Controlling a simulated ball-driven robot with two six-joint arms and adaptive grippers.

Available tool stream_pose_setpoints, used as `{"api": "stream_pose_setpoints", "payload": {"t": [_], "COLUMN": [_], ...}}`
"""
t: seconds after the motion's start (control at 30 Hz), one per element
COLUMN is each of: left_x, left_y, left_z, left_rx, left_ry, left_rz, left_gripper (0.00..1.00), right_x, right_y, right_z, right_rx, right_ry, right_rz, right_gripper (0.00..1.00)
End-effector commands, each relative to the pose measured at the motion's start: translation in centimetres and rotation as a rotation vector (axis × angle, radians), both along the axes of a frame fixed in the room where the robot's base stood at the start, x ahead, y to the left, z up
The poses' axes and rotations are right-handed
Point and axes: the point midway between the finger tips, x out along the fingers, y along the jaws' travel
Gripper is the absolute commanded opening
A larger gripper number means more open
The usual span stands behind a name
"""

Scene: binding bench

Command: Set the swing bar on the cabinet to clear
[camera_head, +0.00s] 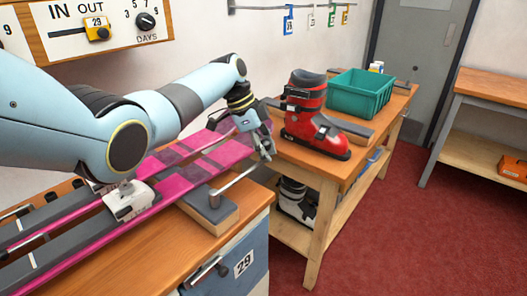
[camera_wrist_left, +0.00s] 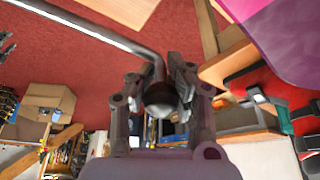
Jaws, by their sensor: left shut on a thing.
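The swing bar (camera_head: 235,183) is a thin grey metal rod at the right end of the cabinet top (camera_head: 188,240). It rises from a grey-topped block (camera_head: 210,208) and runs up and to the right to my left gripper (camera_head: 264,148). In the left wrist view, the bar (camera_wrist_left: 98,32) bends and ends in a dark round knob (camera_wrist_left: 160,98). My left gripper (camera_wrist_left: 160,78) is shut on this knob, with a finger on each side. The cabinet front (camera_head: 250,286) is blue with a "29" label. My right gripper is not in view.
Pink skis (camera_head: 172,184) lie along the bench under my left arm. A red ski boot (camera_head: 312,120) and a teal crate (camera_head: 358,94) stand on the bench beyond. An IN/OUT board (camera_head: 95,25) hangs on the wall. Red floor (camera_head: 400,220) is clear at right.

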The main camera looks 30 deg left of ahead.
Motion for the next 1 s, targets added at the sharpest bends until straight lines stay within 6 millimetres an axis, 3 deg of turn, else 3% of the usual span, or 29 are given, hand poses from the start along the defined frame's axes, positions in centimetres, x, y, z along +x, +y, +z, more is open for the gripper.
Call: {"api": "stream_pose_setpoints", "payload": {"t": [0.17,0.2,0.47,0.77,1.0], "left_x": [0.1,0.1,0.0,0.0,-0.5], "left_y": [-0.2,-0.1,-0.1,0.1,1.6], "left_z": [0.2,0.2,0.1,0.2,3.9], "left_rx": [-0.003,-0.003,-0.002,-0.001,0.002], "left_ry": [-0.002,-0.002,0.0,-0.001,-0.005], "left_rz": [0.0,0.0,0.001,0.001,0.001], "left_gripper": [0.0,0.18,0.5,0.5,0.5], "right_x": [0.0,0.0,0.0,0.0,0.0], "right_y": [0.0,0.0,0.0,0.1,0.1], "right_z": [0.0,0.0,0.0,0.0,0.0], "right_rx": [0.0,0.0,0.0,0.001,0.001], "right_ry": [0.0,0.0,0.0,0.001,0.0], "right_rz": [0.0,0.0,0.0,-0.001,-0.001], "right_gripper": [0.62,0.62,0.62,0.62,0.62]}}
